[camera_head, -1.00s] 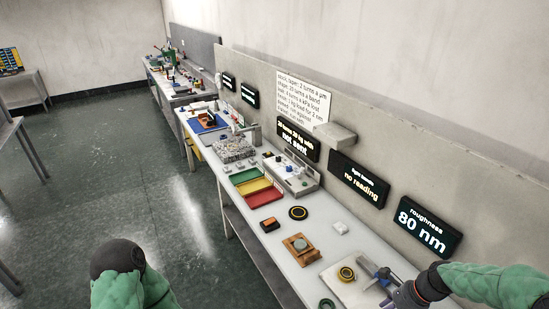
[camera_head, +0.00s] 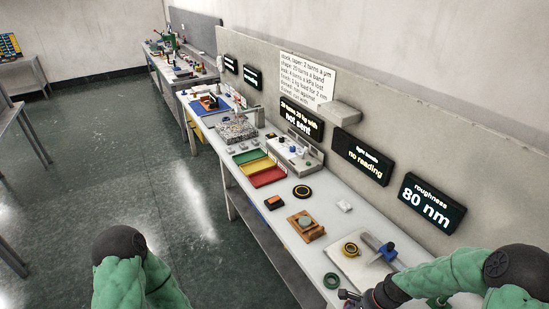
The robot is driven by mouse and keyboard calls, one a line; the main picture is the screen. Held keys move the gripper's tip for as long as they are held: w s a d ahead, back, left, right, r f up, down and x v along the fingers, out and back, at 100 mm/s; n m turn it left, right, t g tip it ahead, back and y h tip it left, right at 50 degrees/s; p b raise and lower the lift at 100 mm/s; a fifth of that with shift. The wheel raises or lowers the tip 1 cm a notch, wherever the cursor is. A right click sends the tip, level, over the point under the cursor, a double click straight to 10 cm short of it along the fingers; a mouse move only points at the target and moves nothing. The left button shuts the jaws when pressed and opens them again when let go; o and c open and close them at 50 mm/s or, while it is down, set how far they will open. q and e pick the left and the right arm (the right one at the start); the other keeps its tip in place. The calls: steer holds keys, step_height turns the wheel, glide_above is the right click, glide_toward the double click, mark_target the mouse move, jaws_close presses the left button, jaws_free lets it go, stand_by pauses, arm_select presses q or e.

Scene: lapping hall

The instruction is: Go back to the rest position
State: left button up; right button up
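My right arm reaches in from the lower right in a green sleeve. My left arm shows only as a green sleeve with a black joint at the lower left, over the floor. Its gripper is outside the picture.
Displays line the wall behind.

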steer(key=s+a+f+n+b, duration=0.3)
steer(key=s+a+f+n, duration=0.3)
steer(key=a+f, duration=0.1)
steer(key=s+a+f+n+b, duration=0.3)
steer(key=s+a+f+n, duration=0.3)
steer(key=f, duration=0.4)
steer(key=shift+a+f, duration=0.25)
steer(key=shift+a, duration=0.65)
